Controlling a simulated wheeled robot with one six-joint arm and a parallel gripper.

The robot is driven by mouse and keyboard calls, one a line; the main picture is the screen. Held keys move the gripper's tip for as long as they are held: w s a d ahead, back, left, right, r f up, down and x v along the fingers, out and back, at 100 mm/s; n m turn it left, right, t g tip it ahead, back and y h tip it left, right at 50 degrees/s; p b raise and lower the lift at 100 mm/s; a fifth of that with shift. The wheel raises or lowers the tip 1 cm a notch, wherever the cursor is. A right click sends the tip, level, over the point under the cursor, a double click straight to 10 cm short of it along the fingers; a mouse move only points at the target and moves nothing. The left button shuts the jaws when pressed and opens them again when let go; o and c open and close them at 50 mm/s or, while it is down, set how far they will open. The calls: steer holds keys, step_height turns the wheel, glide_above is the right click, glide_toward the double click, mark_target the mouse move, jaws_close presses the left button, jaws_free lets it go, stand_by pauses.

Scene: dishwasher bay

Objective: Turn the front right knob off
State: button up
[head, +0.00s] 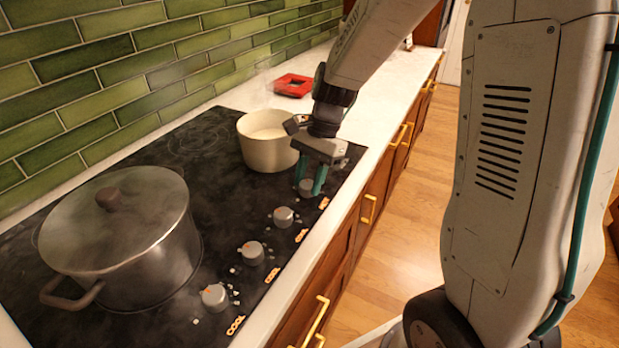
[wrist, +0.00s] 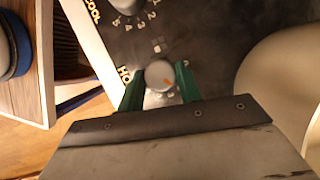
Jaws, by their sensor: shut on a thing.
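A row of several silver knobs runs along the front edge of the black cooktop (head: 205,205). My gripper (head: 314,185) points down at the farthest knob (head: 305,188) in the row, which its fingers partly hide. In the wrist view, the green fingers of my gripper (wrist: 160,86) are shut on the sides of this round knob (wrist: 159,74).
A cream pot (head: 262,150) stands close to the left of my gripper, with steam above it. A large lidded grey pot (head: 125,240) stands nearer. A red square object (head: 293,85) lies on the white counter (head: 368,95). Drawers with brass handles (head: 368,209) are below.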

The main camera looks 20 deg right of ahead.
steer(key=n, duration=0.3)
steer(key=n+g+h, duration=0.1)
steer(key=n, duration=0.1)
steer(key=shift+w+a+n+g+h, duration=0.1)
steer(key=shift+w+n+g+h, duration=0.05)
steer(key=shift+n+g+h, duration=0.2)
steer(key=n+h, duration=0.1)
steer(key=n, duration=0.4)
steer(key=shift+a+g+h, duration=0.1)
steer(key=shift+g+h, duration=0.25)
steer(key=shift+n, duration=0.35)
steer(key=o, duration=1)
steer(key=v, duration=0.8)
steer(key=shift+f, duration=0.15)
